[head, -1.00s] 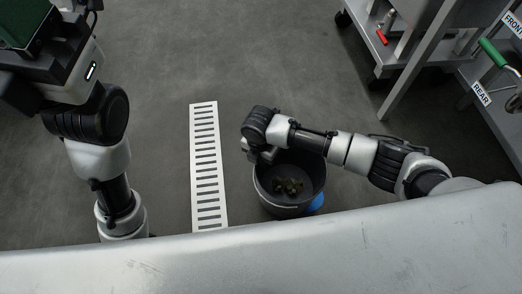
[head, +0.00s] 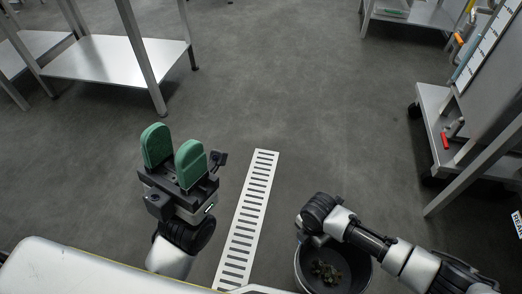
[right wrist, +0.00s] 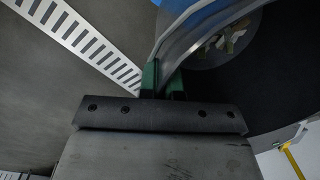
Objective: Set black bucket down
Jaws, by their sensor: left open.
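The black bucket (head: 334,270) is at the lower right of the head view, beside the slotted floor drain. Small greenish-brown pieces (head: 326,272) lie in its bottom. Its wall and rim (right wrist: 183,47) also show in the right wrist view. There the green fingers of my right gripper (right wrist: 164,78) stand on both sides of the bucket's wall and clasp it. In the head view the right arm hides that grip. I cannot tell whether the bucket's base touches the floor. My left gripper (head: 174,149), with green pads, is open and empty, left of the drain.
The white slotted drain (head: 248,212) runs along the grey floor between my arms. A steel table (head: 115,58) stands at the back left. A wheeled steel cart (head: 438,100) with a red-handled item stands at the right. The middle floor is clear.

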